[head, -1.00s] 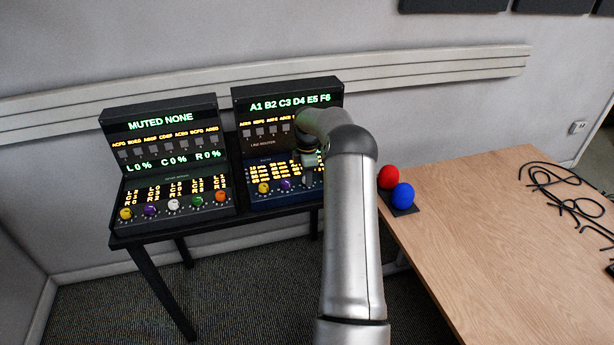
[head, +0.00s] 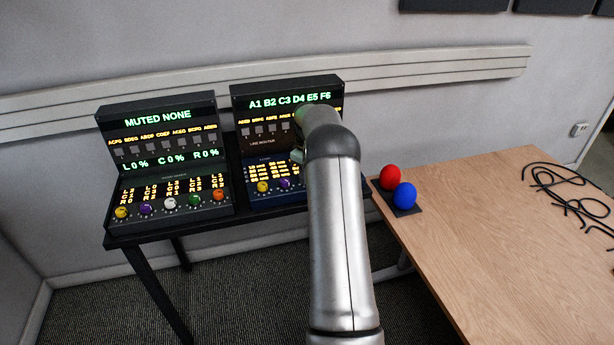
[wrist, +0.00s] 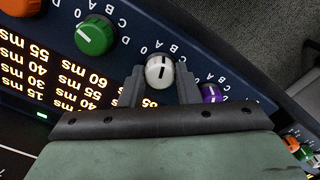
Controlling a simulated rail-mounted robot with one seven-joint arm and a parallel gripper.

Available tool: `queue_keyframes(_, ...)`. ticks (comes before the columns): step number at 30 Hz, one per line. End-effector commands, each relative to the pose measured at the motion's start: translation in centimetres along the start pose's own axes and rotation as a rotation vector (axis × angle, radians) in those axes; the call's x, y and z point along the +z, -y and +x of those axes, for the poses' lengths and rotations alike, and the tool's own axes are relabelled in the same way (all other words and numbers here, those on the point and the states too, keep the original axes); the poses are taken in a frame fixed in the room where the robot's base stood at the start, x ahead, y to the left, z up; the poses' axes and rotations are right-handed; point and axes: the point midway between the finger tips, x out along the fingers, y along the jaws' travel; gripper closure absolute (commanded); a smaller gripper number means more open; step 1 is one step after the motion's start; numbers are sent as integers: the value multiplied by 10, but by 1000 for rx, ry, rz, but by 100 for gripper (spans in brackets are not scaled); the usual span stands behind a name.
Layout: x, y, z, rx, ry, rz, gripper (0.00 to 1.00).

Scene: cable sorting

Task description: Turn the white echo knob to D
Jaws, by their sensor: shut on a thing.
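In the wrist view, the white echo knob (wrist: 159,72) sits between the two fingertips of my gripper (wrist: 160,80), which is shut on it. A short dark mark shows on the knob's face; I cannot tell for sure which letter it points to. In the head view, the blue-panelled right console (head: 272,171) carries this row of knobs, but my arm hides the white knob and the gripper there.
A green knob (wrist: 95,36) and a purple knob (wrist: 211,93) flank the white one closely. The left console (head: 165,170) has its own row of coloured knobs, including another white one (head: 170,203).

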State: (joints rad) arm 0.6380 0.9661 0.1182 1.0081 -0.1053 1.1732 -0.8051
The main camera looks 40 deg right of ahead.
Motion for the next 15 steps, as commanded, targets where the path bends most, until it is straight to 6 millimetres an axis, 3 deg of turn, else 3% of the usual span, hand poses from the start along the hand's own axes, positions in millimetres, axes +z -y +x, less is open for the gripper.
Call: queue_keyframes(15, -1, 0, -1, 3, -2, 489, 93)
